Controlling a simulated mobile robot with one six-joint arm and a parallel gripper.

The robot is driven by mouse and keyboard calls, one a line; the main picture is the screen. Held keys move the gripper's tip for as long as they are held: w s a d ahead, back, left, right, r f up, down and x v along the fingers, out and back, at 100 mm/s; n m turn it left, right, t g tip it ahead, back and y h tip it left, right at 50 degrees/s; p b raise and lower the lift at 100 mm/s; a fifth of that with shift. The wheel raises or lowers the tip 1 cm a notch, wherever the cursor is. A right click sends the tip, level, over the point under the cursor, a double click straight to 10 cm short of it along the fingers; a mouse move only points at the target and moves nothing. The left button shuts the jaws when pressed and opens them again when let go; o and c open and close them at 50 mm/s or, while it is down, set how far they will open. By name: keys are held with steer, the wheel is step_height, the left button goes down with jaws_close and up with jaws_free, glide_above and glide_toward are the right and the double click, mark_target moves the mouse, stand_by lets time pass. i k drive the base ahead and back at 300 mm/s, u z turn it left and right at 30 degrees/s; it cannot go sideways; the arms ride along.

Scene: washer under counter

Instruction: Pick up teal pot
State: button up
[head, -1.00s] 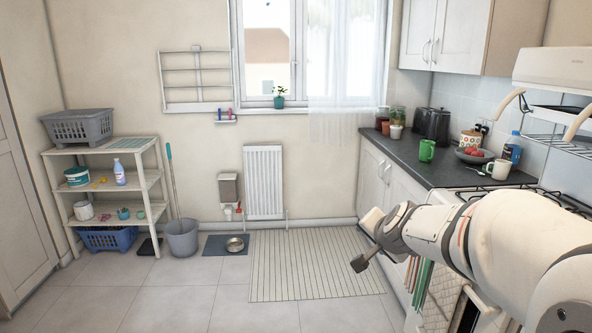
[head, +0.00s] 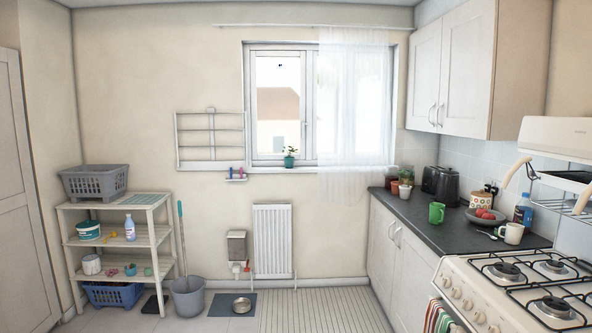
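A teal pot (head: 290,162) with a small green plant stands upright on the windowsill (head: 300,170), left of the sheer curtain. Two small teal items that look like cups or pots sit on the lower shelf of the rack at left: one (head: 130,270) and, to its right, another (head: 148,271). They are too small to make out well. My gripper and arm do not show in the head view now.
A shelf rack (head: 117,205) with baskets, a grey bucket (head: 187,297) and a mop stand at left. A radiator (head: 273,242) is under the window. The counter (head: 425,228) and gas stove (head: 525,285) line the right. The ribbed mat (head: 320,308) is clear.

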mark_target(289, 160)
steer(key=i, duration=3.8)
steer(key=u, duration=0.15)
steer(key=i, duration=1.55)
steer(key=u, duration=0.05)
